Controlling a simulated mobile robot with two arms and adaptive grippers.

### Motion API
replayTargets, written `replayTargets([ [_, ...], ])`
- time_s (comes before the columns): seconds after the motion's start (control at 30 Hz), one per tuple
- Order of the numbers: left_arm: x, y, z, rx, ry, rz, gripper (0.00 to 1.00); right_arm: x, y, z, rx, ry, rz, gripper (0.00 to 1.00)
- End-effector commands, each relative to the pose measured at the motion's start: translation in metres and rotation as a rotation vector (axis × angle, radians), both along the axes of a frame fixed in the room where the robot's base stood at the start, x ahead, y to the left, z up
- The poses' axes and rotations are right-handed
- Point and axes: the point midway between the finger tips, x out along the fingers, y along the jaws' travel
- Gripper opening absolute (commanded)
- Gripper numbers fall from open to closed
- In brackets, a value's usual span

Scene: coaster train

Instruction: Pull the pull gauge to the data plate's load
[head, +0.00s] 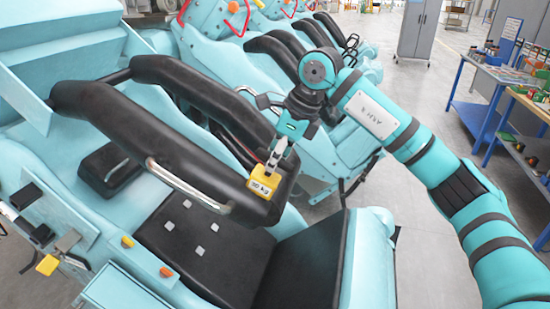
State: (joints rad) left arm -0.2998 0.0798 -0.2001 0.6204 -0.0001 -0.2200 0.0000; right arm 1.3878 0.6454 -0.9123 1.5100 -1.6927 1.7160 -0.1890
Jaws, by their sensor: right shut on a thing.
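The pull gauge is a small yellow block (264,184) with a white face carrying dark figures and "kg"; the figures are too small to read surely. It sits at the front end of the black padded restraint bar (180,90) of the nearest seat. My right gripper (276,158) reaches down from above and is shut on the gauge's upper end. Whether the gauge is hooked to the bar is hidden. I cannot make out a data plate with a load. My left gripper is not in view.
The turquoise train car fills the left and middle. A black seat cushion (188,238) lies below the bar, and a metal grab handle (187,184) runs along it. More restraints (290,50) stand behind. Blue workbenches (490,85) stand at the right, with open floor before them.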

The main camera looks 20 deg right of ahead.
Motion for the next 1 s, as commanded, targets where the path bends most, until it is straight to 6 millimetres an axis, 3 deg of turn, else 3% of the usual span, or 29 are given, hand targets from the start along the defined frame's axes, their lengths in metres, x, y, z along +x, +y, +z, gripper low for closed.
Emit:
replayTargets([
  [0.27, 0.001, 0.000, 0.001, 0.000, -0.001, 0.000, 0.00, 0.000, -0.001, 0.002, 0.000, -0.001, 0.000, 0.00],
  [0.6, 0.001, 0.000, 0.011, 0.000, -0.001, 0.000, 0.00, -0.010, -0.018, 0.050, 0.000, -0.007, -0.003, 0.00],
  [0.87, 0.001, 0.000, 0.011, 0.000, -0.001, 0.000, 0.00, -0.010, -0.018, 0.053, 0.004, -0.012, -0.005, 0.00],
  [0.9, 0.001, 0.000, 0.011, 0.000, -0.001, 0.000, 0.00, -0.010, -0.019, 0.053, 0.005, -0.012, -0.005, 0.18],
  [1.0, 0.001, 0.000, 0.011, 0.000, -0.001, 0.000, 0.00, -0.010, -0.019, 0.052, 0.002, -0.011, -0.005, 0.31],
])
